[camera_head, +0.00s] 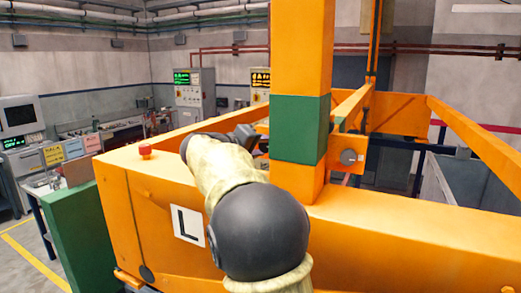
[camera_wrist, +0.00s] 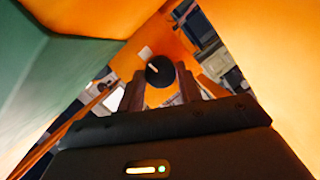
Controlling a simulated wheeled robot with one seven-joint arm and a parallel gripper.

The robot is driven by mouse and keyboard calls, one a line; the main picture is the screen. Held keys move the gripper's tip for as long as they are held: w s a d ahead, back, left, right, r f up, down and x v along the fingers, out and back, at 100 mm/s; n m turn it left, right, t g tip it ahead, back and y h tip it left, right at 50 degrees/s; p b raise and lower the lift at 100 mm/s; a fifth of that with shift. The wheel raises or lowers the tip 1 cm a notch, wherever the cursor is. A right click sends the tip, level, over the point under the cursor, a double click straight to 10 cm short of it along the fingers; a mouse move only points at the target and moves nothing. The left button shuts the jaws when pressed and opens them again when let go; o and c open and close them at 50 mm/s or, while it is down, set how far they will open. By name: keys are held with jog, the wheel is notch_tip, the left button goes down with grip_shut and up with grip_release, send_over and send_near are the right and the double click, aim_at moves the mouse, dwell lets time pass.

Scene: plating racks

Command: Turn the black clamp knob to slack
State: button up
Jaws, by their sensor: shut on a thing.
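In the wrist view, a black round knob (camera_wrist: 161,73) with a short pale pointer mark sits in front of an orange surface. My gripper (camera_wrist: 160,82) is shut on it, with one brown finger on each side. In the head view, my arm reaches over the orange beam, and the dark gripper end (camera_head: 243,136) is just left of the green-banded post. The fingertips and the knob they hold are hidden there. Another dark round knob (camera_head: 348,157) is on an orange bracket right of the post; I cannot tell whether it is the same one.
The orange post with a green band (camera_head: 299,130) stands close beside my gripper. An orange beam (camera_head: 420,235) crosses the front, with an "L" label (camera_head: 187,224) and a red button (camera_head: 145,150). A green block (camera_head: 85,230) is at left. Benches and cabinets stand behind.

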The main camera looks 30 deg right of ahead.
jog(key=n+b, duration=0.1)
jog(key=n+h+b, duration=0.1)
jog(key=n+b, duration=0.1)
jog(key=shift+w+a+f, duration=0.1)
jog(key=shift+a+f, duration=0.05)
jog(key=shift+f, duration=0.25)
jog(key=n+h+b, duration=0.1)
jog(key=n+b, duration=0.3)
jog(key=shift+f+h, duration=0.15)
jog(key=shift+h, duration=0.25)
jog(key=n+t+h+b, duration=0.1)
jog(key=n+b, duration=0.3)
jog(key=n, duration=0.2)
jog(key=shift+f, duration=0.15)
jog(key=shift+n+t+b, duration=0.6)
jog(key=shift+n+b, duration=0.45)
jog(key=shift+n, duration=0.85)
jog(key=o, duration=1)
